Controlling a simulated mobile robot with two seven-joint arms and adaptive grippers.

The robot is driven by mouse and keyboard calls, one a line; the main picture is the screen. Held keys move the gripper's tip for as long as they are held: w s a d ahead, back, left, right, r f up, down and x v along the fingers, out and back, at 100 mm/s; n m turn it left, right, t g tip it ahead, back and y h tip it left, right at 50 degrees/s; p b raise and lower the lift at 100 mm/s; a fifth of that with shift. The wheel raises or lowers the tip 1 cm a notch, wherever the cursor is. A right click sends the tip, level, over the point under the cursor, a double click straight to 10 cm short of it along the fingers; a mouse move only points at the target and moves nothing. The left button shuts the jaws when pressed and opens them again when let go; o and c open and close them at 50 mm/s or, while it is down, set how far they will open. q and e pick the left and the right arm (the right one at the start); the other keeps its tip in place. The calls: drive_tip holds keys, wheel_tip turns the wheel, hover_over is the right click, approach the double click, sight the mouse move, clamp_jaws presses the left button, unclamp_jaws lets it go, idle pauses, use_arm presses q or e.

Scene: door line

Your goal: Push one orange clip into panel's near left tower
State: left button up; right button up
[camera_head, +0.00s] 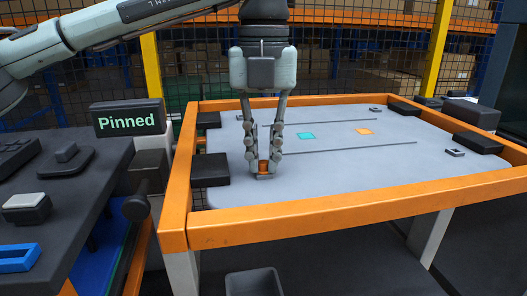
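The grey door panel (350,168) lies flat in an orange-rimmed frame. Towers show on it: a small one at the far right (374,109) and one at the near right (454,152). My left gripper (264,166) points straight down over the panel's near left part. Its fingers are closed around a small orange clip (263,167). The clip is at a dark base on the panel, which looks like the near left tower (265,177). The fingers partly hide both, so I cannot tell how deep the clip sits. My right gripper does not show.
Dark blocks (210,169) stand at the panel's corners inside the orange frame (330,222). A dark side table (60,210) with a blue tray (18,258) and a "Pinned" sign (130,118) stands at left. A dark bin (253,282) is in front.

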use_arm(q)
drive_tip(key=o, duration=0.4)
drive_tip(key=shift+f, duration=0.1)
drive_tip(key=shift+c, duration=0.2)
wheel_tip(320, 180, up, 12)
